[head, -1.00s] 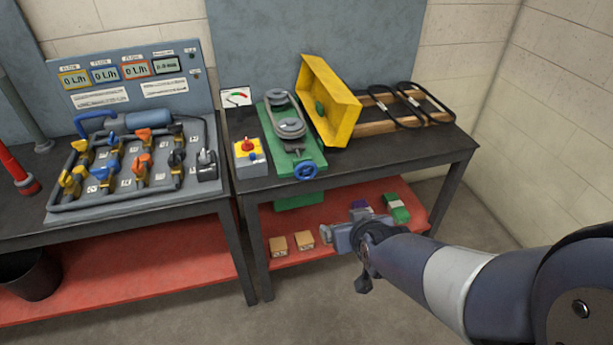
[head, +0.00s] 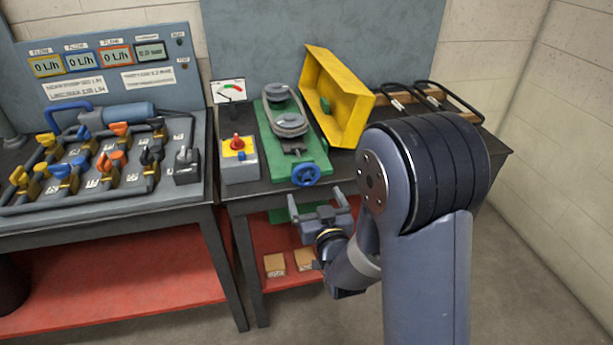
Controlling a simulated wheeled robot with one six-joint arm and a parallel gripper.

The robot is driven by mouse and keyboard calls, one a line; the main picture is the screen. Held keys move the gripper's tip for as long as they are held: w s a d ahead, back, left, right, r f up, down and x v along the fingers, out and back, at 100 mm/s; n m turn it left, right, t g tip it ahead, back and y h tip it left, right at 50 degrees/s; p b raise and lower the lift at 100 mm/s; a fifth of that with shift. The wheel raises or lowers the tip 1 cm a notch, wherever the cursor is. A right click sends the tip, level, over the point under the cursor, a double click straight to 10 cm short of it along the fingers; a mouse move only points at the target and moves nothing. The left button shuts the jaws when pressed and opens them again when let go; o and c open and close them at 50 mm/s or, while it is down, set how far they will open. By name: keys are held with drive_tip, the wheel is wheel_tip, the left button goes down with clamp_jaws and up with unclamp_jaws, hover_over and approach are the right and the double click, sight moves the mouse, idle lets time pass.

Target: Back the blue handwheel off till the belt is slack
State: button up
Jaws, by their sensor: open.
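The blue handwheel (head: 306,174) is at the front end of a green motor base (head: 312,150) on the dark bench. Two grey pulleys, a far one (head: 277,93) and a near one (head: 290,123), sit on the base. A belt seems to run around them, but I cannot tell how tight it is. My gripper (head: 316,204) is open and empty, its fingers pointing toward the bench, just below and in front of the handwheel in the picture. It looks apart from the wheel.
A yellow guard (head: 342,95) stands open right of the pulleys. Spare black belts (head: 440,98) lie at the back right. Small boxes (head: 274,265) sit on the red lower shelf.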

sight(307, 177)
drive_tip(key=p+x, duration=0.1)
drive_tip(key=x, duration=0.8)
drive_tip(key=shift+w, duration=0.15)
drive_tip(key=shift+c, duration=0.3)
drive_tip(key=shift+f, duration=0.1)
drive_tip(key=c, duration=0.9)
